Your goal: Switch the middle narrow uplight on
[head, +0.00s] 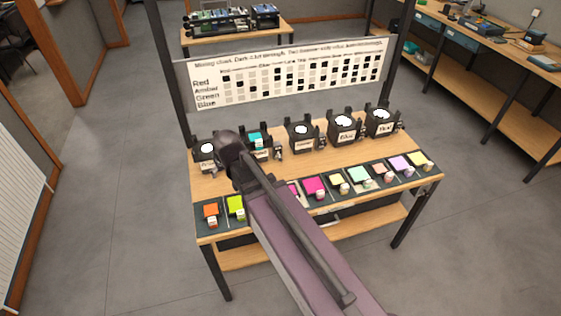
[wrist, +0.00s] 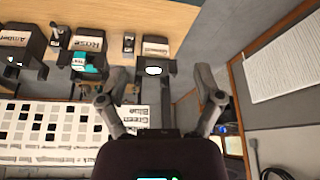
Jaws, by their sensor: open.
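Several black uplights stand in a row on the wooden table (head: 185,185). The three at the left look smaller: the leftmost (head: 207,153), a middle one with a teal top (head: 256,140), and a third (head: 302,134). In the wrist view the teal-topped uplight (wrist: 86,58) bears a label reading Rose. Small dark switch units stand beside the uplights, one right of the teal-topped one (head: 279,151); one shows in the wrist view (wrist: 128,42). My gripper (wrist: 160,83) is open and empty, fingers spread before an end uplight (wrist: 154,55).
Two larger uplights (head: 344,127) (head: 381,121) stand at the right. Coloured gel swatches, such as a magenta one (head: 314,186), line the front edge. A mixing chart (head: 290,72) on dark posts stands behind the table. Open floor surrounds the table.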

